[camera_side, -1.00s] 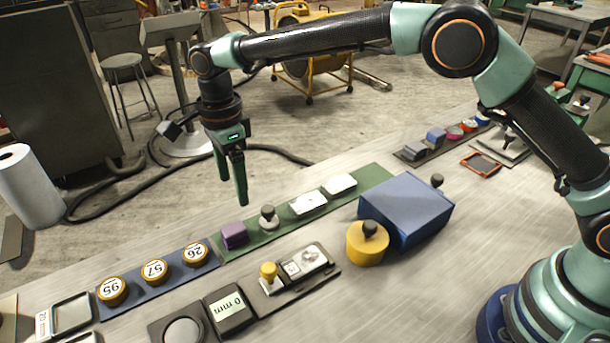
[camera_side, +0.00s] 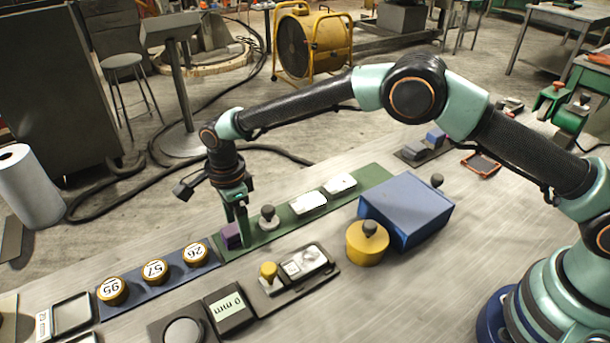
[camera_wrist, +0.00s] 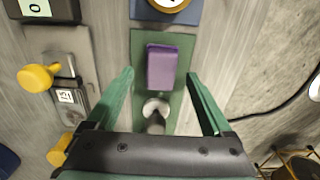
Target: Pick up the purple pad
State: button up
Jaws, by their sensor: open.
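The purple pad (camera_side: 231,236) is a small block lying at the near left end of a green strip (camera_side: 376,178). In the wrist view the purple pad (camera_wrist: 162,67) sits in line with the space between my fingers, a little beyond their tips. My gripper (camera_side: 236,222) is low over the strip, right at the pad, and partly covers it in the side view. In the wrist view my gripper (camera_wrist: 160,75) is open and empty, one green finger on each side. I cannot tell if a finger touches the pad.
A dark-knobbed stamp (camera_side: 269,219) stands just right of the pad on the strip, with white pads (camera_side: 308,202) beyond. A blue strip (camera_side: 215,262) with numbered yellow discs lies to the left. A blue box (camera_side: 408,205) and a yellow canister (camera_side: 367,243) stand to the right.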

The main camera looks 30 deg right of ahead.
jog(key=shift+f, duration=0.5)
grip_shut()
jog(key=shift+r, duration=0.15)
notch_tip(320, 180, up, 20)
dwell(0.4)
